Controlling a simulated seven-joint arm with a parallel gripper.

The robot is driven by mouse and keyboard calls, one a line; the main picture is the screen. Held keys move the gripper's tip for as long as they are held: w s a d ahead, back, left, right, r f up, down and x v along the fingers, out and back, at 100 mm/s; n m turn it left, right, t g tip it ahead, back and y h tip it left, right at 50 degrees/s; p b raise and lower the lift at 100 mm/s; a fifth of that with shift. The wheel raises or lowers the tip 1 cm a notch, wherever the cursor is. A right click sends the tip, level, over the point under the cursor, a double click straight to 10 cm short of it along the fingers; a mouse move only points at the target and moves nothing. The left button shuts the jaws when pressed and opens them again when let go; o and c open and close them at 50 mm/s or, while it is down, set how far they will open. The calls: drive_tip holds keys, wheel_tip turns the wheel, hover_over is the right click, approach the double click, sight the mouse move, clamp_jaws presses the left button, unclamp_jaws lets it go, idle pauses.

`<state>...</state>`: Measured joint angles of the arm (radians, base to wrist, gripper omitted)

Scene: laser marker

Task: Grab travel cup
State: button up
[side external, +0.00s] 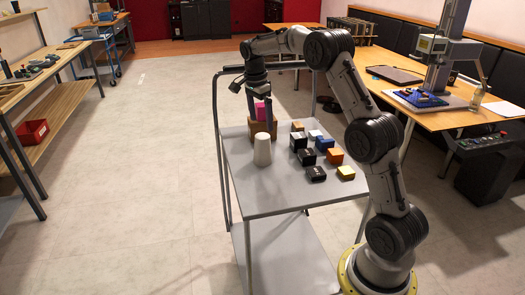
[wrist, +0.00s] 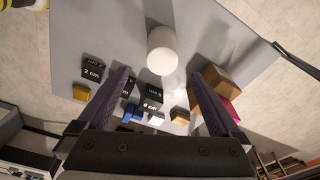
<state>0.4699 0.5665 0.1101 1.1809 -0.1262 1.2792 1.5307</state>
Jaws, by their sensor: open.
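The travel cup looks to be the white tapered cylinder (side external: 262,150) standing near the left side of the grey cart top. In the wrist view the white cup (wrist: 162,50) shows above the space between the fingers, apart from them. My gripper (side external: 259,108) is above the brown box and the pink block at the back of the cart, behind the cup. In the wrist view my gripper (wrist: 160,92) is open, its two dark fingers spread, with nothing clearly held between them.
A brown box (side external: 257,129) with a pink block (side external: 262,112) stands behind the cup. Several small black, blue, orange and yellow blocks (side external: 320,155) sit to its right on the cart top (side external: 285,198). The cart's front part is clear. A workbench (side external: 455,118) stands at right.

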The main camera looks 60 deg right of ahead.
sight(263, 136)
drive_tip(key=f, duration=0.7)
drive_tip(key=shift+s+d+f, duration=0.15)
drive_tip(key=shift+d+f, duration=0.15)
drive_tip(key=shift+d, duration=0.1)
drive_tip(key=shift+d+f, duration=0.15)
drive_tip(key=shift+f, duration=1.2)
drive_tip(key=shift+d+f, duration=0.15)
drive_tip(key=shift+f, duration=1.2)
drive_tip(key=c, duration=1.4)
